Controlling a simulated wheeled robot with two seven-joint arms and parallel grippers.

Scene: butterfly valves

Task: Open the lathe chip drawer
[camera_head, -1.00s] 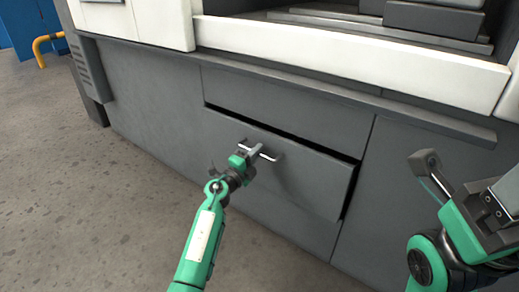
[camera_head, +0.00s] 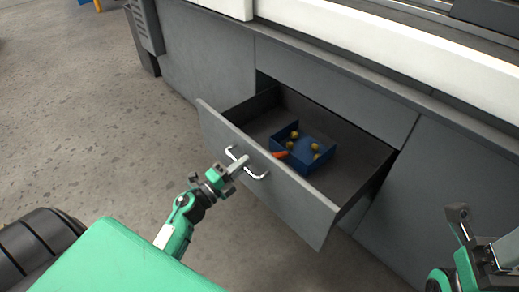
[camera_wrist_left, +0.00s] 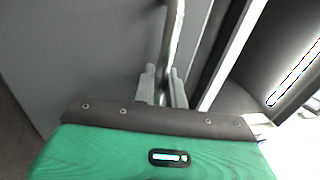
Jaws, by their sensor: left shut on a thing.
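The grey chip drawer (camera_head: 265,185) of the lathe stands well out from the cabinet, and its inside shows. A silver bar handle (camera_head: 246,163) sits on its front. My left gripper (camera_head: 236,167) is shut on this handle. In the left wrist view the handle (camera_wrist_left: 174,45) runs up from between the fingers of my left gripper (camera_wrist_left: 165,88). My right gripper (camera_head: 466,228) is at the right edge, away from the drawer; its fingers are only partly in view and their opening is unclear.
Inside the drawer lies a blue open box (camera_head: 304,150) with several small yellow pieces, and an orange-red piece (camera_head: 281,155) is at its edge. The grey lathe cabinet (camera_head: 335,80) stands behind. The speckled floor (camera_head: 110,130) is free at the left.

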